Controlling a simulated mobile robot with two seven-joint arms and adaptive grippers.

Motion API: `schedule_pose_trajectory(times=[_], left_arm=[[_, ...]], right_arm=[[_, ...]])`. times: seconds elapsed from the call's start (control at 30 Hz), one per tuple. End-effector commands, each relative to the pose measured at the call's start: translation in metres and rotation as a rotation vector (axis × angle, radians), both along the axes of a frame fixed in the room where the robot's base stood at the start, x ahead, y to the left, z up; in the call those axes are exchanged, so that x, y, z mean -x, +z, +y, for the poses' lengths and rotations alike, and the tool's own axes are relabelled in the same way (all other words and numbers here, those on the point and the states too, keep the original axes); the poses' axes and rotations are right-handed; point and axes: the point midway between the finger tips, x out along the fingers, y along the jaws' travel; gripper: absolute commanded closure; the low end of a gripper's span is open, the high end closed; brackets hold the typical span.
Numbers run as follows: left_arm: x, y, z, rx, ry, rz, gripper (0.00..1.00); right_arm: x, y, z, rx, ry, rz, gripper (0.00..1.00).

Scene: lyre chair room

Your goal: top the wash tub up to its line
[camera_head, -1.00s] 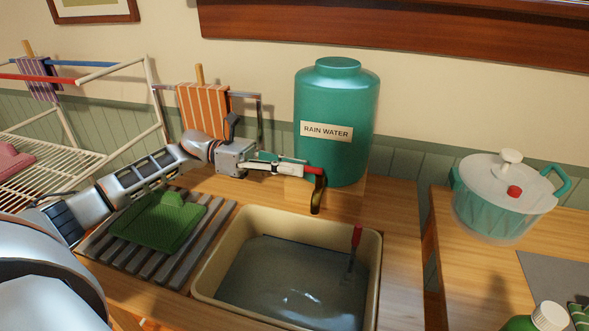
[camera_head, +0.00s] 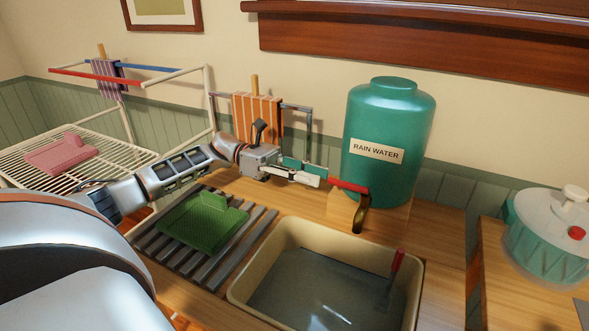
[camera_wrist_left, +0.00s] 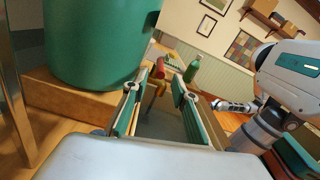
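The green rain water barrel (camera_head: 388,125) stands on a wooden block at the back. Its tap has a red lever (camera_head: 349,186) and a brass spout (camera_head: 361,214) over the back of the tub; I see no stream. The beige wash tub (camera_head: 243,287) holds grey water (camera_head: 325,295); I cannot make out a line. A red-topped stick (camera_head: 398,260) stands in it at the right. My left gripper (camera_head: 324,180) is open at the lever's left end. In the left wrist view its fingers (camera_wrist_left: 155,92) are apart, with the red lever (camera_wrist_left: 159,70) beyond them. My right gripper (camera_wrist_left: 236,106) is small there, its fingers unclear.
A lidded teal pot (camera_head: 545,240) stands on a separate table to the right.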

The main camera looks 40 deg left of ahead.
Motion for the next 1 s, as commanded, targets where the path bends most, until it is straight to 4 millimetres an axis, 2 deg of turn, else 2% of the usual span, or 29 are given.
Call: schedule_pose_trajectory(times=[0.1, 0.33, 1.0], left_arm=[[0.005, 0.000, 0.023, -0.001, 0.003, 0.001, 0.72], [0.012, 0.001, 0.050, 0.000, 0.001, -0.001, 0.72], [0.013, 0.001, 0.054, 0.001, -0.001, -0.001, 0.72]], right_arm=[[0.000, 0.000, 0.000, 0.000, 0.000, 0.000, 0.46], [0.000, 0.000, 0.000, 0.000, 0.000, 0.001, 0.46], [0.000, -0.001, 0.000, 0.001, 0.000, 0.002, 0.46]])
